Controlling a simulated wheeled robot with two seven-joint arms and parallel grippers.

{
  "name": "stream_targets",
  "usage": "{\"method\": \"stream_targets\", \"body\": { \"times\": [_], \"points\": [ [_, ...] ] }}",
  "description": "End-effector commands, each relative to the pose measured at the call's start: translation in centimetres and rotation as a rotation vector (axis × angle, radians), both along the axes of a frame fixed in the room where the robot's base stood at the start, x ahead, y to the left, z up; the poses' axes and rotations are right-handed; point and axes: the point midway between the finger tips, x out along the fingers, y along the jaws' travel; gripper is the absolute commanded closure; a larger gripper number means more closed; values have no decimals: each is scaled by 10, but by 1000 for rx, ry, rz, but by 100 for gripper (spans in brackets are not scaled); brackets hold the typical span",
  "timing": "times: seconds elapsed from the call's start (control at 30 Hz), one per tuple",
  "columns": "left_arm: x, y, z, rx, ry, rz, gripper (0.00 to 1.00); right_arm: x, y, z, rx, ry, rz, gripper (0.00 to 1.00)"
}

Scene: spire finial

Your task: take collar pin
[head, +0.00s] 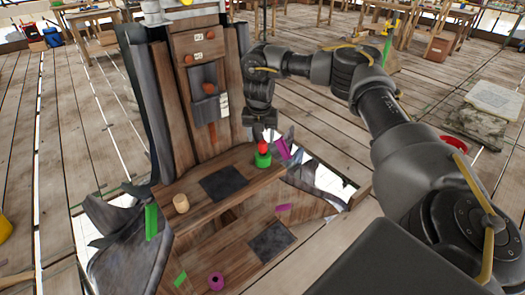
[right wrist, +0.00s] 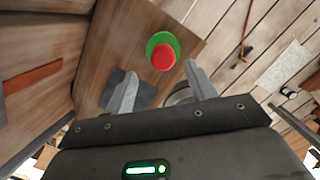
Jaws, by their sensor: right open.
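A small piece with a red top and a green base (head: 262,159) stands upright on the wooden bench ledge; it may be the collar pin, but I cannot tell for sure. It also shows in the right wrist view (right wrist: 163,58), beyond and between the fingertips. My right gripper (right wrist: 160,70) is open and empty, pointing down at this piece. In the head view the right gripper (head: 260,120) hangs just above it, and its fingers are hard to make out. My left gripper is not in view.
A tan wooden cylinder (head: 181,203) and a dark square pad (head: 223,183) share the ledge. A tilted magenta piece (head: 284,149) is close beside the red and green piece. A magenta ring (head: 216,281) lies on the lower step. The tall wooden back panel (head: 185,95) rises behind.

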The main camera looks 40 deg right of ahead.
Motion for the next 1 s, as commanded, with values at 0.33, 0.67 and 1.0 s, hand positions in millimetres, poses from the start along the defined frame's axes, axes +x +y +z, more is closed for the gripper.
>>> {"method": "stream_targets", "body": {
  "times": [0.33, 0.67, 1.0],
  "points": [
    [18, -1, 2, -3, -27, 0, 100, 0, -6, -16, -1, 2, -6, 45],
    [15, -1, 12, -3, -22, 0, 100, 6, -16, -58, -2, 2, -5, 45],
    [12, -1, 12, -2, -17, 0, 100, 6, -16, -62, -1, 1, -5, 53]
  ]
}}
